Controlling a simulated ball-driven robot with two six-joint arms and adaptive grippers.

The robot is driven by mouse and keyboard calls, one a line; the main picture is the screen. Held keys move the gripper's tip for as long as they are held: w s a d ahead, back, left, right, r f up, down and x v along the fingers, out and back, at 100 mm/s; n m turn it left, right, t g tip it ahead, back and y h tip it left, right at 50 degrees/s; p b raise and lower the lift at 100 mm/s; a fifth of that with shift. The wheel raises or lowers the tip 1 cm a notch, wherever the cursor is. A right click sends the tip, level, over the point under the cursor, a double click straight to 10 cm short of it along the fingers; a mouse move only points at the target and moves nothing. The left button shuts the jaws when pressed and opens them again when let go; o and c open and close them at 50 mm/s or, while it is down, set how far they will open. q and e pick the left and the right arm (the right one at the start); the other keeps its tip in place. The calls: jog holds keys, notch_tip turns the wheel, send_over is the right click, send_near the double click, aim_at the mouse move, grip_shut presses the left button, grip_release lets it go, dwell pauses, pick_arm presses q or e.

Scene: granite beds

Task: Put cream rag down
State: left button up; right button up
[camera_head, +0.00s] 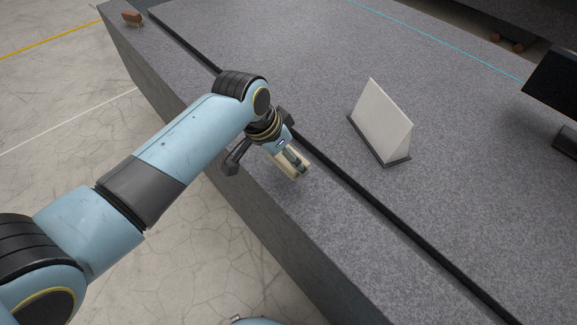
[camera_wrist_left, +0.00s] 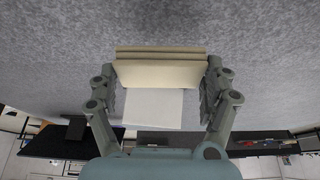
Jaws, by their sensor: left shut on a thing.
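The cream rag (camera_head: 290,167) is a small folded block. In the head view it sits between the fingers of my left gripper (camera_head: 293,160), low over the front strip of the grey granite bed (camera_head: 235,175). In the left wrist view the rag (camera_wrist_left: 160,73) spans the gap between both fingers, its folded layers showing, and my left gripper (camera_wrist_left: 160,82) is shut on it. Part of the rag is hidden by a finger in the head view. I cannot tell whether it touches the granite. My right gripper is in neither view.
A white upright panel on a dark base (camera_head: 384,122) stands on the bed beyond a long black groove (camera_head: 345,177). A small brown object (camera_head: 132,17) sits at the far left end. A dark screen (camera_head: 553,88) is at right. The front strip near the gripper is clear.

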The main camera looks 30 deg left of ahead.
aim_at(288, 165)
pick_arm(q)
jog(key=shift+w+f, duration=0.25)
jog(key=shift+w, duration=0.15)
jog(key=shift+f, duration=0.35)
jog(key=shift+f+b, duration=0.5)
jog(key=shift+f, duration=1.15)
jog(key=shift+f, duration=0.1)
jog(key=o, duration=1)
